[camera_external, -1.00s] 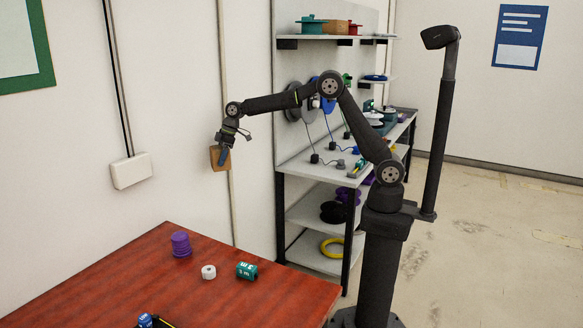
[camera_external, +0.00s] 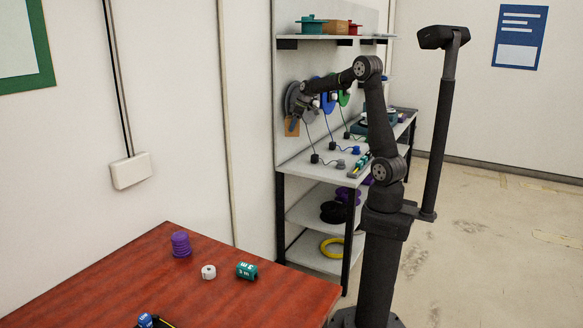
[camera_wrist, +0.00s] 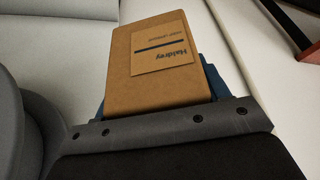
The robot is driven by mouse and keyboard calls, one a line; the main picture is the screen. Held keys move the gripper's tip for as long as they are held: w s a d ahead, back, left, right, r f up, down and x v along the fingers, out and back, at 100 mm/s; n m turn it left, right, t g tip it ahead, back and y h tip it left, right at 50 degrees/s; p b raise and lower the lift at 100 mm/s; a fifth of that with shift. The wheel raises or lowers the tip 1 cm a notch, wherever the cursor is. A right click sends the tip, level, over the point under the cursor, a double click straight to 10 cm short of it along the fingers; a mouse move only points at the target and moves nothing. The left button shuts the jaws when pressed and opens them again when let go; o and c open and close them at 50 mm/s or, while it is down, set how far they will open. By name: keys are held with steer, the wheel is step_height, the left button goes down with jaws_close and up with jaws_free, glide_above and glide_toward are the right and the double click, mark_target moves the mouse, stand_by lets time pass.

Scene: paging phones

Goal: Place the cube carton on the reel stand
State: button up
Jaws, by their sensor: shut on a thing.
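The cube carton (camera_external: 291,127) is a brown cardboard box. My gripper (camera_external: 294,114) is shut on it and holds it in the air in front of the wall panel, above the left end of the grey bench. In the wrist view the carton (camera_wrist: 155,75) fills the upper middle, with a printed label facing the camera and blue finger parts showing at its sides. I cannot tell for sure which thing is the reel stand; a purple ribbed spool-like thing (camera_external: 181,244) stands upright on the red table.
The grey bench (camera_external: 298,166) holds several corded items. Round discs hang on the panel near my gripper. A shelf (camera_external: 345,38) with pots is above.

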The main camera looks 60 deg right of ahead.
steer(key=s+d+m+h, duration=0.1)
steer(key=s+d+m, duration=0.3)
steer(key=s+d, duration=1.2)
steer(key=s+d+f+m+h, duration=0.2)
steer(key=s+d+f+m, duration=0.4)
steer(key=d, duration=0.5)
steer(key=s+d+f+m+h, duration=0.2)
steer(key=s+d+f+m, duration=0.3)
steer(key=s+d, duration=0.4)
steer(key=shift+n+g, duration=0.4)
steer(key=shift+w+d+f, duration=0.1)
steer(key=shift+w+f, duration=2.95)
steer(key=shift+w, duration=0.15)
steer(key=shift+w+d+f, duration=0.1)
steer(key=shift+w+f, duration=2.9)
steer(key=shift+w, duration=0.15)
